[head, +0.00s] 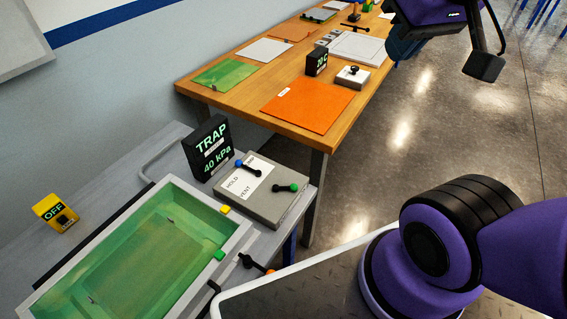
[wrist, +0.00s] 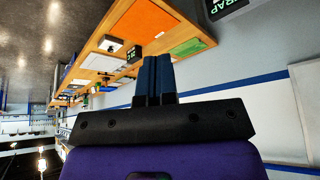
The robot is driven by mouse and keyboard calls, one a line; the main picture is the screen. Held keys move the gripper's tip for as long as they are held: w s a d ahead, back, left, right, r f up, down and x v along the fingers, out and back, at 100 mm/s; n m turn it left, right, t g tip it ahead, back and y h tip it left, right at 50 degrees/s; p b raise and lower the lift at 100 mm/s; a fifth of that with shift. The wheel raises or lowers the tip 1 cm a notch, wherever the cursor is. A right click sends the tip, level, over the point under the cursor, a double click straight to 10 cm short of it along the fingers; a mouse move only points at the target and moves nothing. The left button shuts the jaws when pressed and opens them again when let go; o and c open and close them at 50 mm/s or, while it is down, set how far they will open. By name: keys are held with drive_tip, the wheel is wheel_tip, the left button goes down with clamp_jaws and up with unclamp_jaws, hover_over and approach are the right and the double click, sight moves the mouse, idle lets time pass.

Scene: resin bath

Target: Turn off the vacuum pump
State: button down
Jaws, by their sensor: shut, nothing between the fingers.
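A yellow switch box (head: 56,213) with a black knob stands at the far left in the head view, behind the resin bath, and its label reads OFF. A black display (head: 209,147) reads TRAP and 40 kPa. In front of it a grey valve box (head: 262,190) carries a blue-tipped and a green-tipped lever, with HOLD and VENT on its label. My gripper (wrist: 154,62) is shut and empty in the wrist view. It is raised in the air, well away from the yellow box. The TRAP display shows partly in the wrist view (wrist: 228,8).
The green resin bath (head: 238,240) fills the lower left, with an orange-tipped lever at its right side. A wooden table (head: 240,103) behind holds an orange sheet (head: 308,104), a green sheet (head: 225,73), a small black display and a white box. Open floor lies at the right.

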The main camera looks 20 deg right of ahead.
drive_tip(key=shift+w, duration=0.1)
drive_tip(key=w+a+f+n+g, duration=0.1)
drive_tip(key=w+a+f+g, duration=0.1)
drive_tip(key=w+f, duration=0.6)
drive_tip(key=w+a+f+n+g, duration=0.1)
drive_tip(key=w+a+f+g, duration=0.2)
drive_tip(key=w, duration=0.9)
drive_tip(key=w+a+f+g, duration=0.1)
drive_tip(key=w+f, duration=0.1)
drive_tip(key=f, duration=0.6)
drive_tip(key=w+a+f+g, duration=0.1)
drive_tip(key=w+f, duration=0.2)
drive_tip(key=f, duration=0.6)
drive_tip(key=w+a+f+n+g, duration=0.1)
drive_tip(key=w+a+f, duration=0.1)
drive_tip(key=f, duration=0.7)
drive_tip(key=shift+w+h, duration=0.25)
drive_tip(key=shift+h, duration=0.15)
